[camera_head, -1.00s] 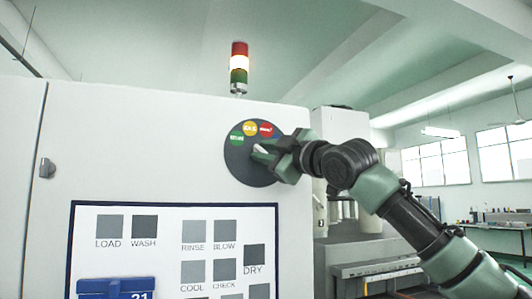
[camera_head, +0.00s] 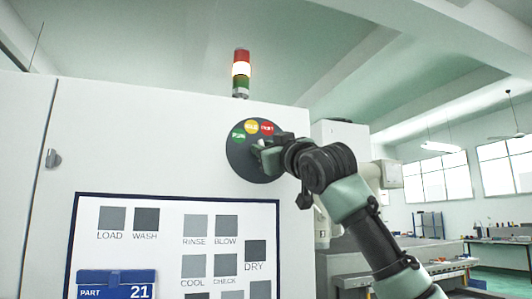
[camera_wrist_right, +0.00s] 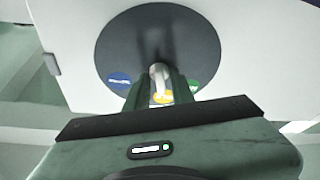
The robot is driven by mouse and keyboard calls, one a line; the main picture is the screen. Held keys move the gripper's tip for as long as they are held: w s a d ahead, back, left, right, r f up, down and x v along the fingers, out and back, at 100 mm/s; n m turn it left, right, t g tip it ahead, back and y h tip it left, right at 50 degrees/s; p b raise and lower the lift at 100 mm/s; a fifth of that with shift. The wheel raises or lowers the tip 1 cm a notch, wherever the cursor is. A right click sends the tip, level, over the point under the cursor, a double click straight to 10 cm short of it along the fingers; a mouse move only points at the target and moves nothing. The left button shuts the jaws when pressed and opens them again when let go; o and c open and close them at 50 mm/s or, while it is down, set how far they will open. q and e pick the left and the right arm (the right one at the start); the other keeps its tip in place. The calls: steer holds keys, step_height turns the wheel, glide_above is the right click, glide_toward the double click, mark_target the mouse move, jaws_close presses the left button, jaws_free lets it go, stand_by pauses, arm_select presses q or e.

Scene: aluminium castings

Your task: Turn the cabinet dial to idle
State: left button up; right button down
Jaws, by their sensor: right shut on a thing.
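The dial (camera_head: 240,163) is a dark grey disc on the white cabinet front, with green, yellow and red labels along its upper edge. The yellow label (camera_head: 251,127) is at the top, between green (camera_head: 238,136) and red (camera_head: 267,128). My right gripper (camera_head: 262,154) is shut on the dial's knob (camera_wrist_right: 158,73). In the right wrist view the knob's pale end lies between the fingers, in line with the yellow label (camera_wrist_right: 161,97). The fingers hide much of the knob, and the label words are too blurred to read surely. My left gripper is not in view.
A signal tower (camera_head: 241,72) stands on the cabinet (camera_head: 150,130), its middle light glowing white. Below the dial is a blue-framed board (camera_head: 170,200) with grey squares and a blue part-21 holder (camera_head: 117,283). A door handle (camera_head: 53,158) is at left. Benches stand at right.

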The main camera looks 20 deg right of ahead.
steer(key=shift+s+d+r, duration=0.1)
steer(key=shift+s+r, duration=0.05)
steer(key=shift+r, duration=0.2)
steer(key=c, duration=1.5)
jaws_free()
steer(key=shift+w+f, duration=0.2)
steer(key=b+v, duration=0.4)
steer(key=v, duration=0.3)
steer(key=shift+s+f, duration=0.15)
steer(key=shift+s, duration=0.2)
